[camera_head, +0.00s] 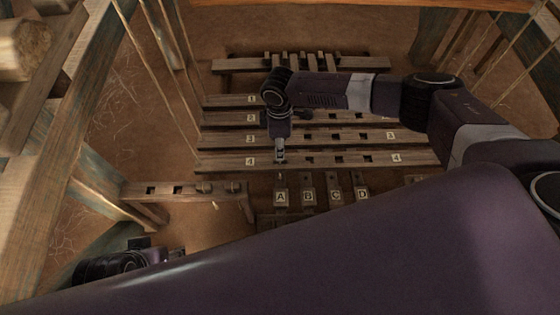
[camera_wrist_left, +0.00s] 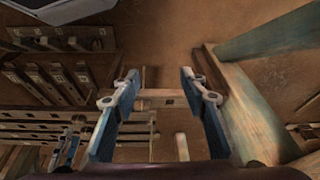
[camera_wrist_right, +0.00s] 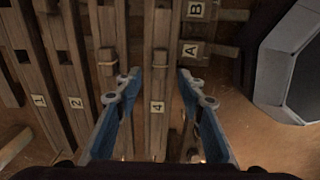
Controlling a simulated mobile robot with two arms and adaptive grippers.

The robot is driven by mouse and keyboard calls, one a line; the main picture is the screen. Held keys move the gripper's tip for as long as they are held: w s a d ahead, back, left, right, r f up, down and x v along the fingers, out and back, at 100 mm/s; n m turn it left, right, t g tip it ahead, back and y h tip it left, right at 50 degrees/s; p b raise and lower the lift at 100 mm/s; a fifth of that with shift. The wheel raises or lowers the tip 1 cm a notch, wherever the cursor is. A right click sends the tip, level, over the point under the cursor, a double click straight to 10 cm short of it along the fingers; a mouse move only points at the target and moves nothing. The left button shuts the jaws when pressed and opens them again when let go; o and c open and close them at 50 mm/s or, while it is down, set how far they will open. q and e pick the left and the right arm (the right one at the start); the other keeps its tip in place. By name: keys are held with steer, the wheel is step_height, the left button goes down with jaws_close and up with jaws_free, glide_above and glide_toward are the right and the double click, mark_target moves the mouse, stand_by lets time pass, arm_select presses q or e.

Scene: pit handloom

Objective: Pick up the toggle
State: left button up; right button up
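Small wooden peg-like pieces, which may be toggles, show in several places; I cannot tell which one the task means. My left gripper (camera_wrist_left: 160,80) is open and empty, over a low rack (camera_wrist_left: 160,93). In the head view its fingers are hidden.
Lettered pieces A (camera_head: 281,197) to D stand in front of bar 4. Wooden posts and slanting cords flank the bars. Brown floor is open behind the low rack.

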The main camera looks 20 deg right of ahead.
step_height(320, 180, down, 4)
steer(key=shift+f+b, duration=0.1)
steer(key=shift+b, duration=0.65)
step_height(320, 180, down, 2)
steer(key=shift+f+b, duration=0.1)
steer(key=shift+b, duration=0.25)
arm_select(q)
steer(key=shift+w+d+f+t, duration=0.15)
steer(key=shift+w+t, duration=0.1)
steer(key=shift+w, duration=0.25)
steer(key=shift+w+d+f+t, duration=0.1)
steer(key=shift+w+d+t, duration=0.1)
steer(key=shift+w, duration=0.35)
steer(key=shift+w+d+f+t, duration=0.1)
steer(key=shift+w+t, duration=0.15)
steer(key=shift+w, duration=0.25)
arm_select(e)
jaws_close()
arm_select(q)
steer(key=shift+r, duration=0.1)
